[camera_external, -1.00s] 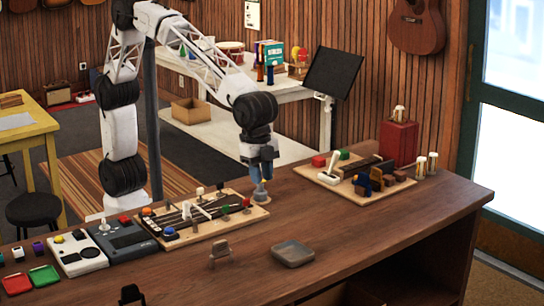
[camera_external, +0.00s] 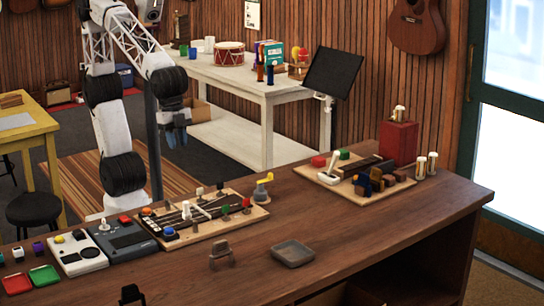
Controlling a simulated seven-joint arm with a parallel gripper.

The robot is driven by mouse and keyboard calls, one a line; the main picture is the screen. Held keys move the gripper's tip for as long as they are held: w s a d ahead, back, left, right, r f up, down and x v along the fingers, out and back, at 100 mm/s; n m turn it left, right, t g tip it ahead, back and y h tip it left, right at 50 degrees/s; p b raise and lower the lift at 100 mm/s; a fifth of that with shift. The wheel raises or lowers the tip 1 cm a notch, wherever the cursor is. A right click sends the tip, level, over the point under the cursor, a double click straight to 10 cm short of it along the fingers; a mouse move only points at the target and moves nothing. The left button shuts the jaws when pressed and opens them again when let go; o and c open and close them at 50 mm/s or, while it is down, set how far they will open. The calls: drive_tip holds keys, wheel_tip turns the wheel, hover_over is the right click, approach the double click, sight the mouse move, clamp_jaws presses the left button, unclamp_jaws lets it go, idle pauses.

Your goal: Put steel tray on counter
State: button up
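The steel tray (camera_external: 293,254) is a small, grey, shallow square dish with a raised rim. It lies flat on the brown wooden counter (camera_external: 375,235), right of the middle, and looks empty. My gripper (camera_external: 177,141) hangs in the air behind the far edge of the counter, well to the left of the tray and above it. Its blue fingers point down, look apart, and hold nothing that I can see.
A wooden board with knobs and sliders (camera_external: 200,222) lies left of the tray, with a yellow-handled crank (camera_external: 263,187) at its corner. A small brown stand (camera_external: 221,254) is close left of the tray. Another board (camera_external: 318,178) and a red box (camera_external: 398,143) stand back right.

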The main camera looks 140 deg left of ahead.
drive_tip(key=s+d+f, duration=0.1)
drive_tip(key=s+f, duration=0.1)
drive_tip(key=s, duration=0.6)
drive_tip(key=s+d+f, duration=0.1)
drive_tip(key=s+f, duration=0.2)
drive_tip(key=s, duration=0.4)
drive_tip(key=shift+s+d+f, duration=0.15)
drive_tip(key=shift+s+d, duration=0.05)
drive_tip(key=shift+s, duration=0.15)
idle(0.3)
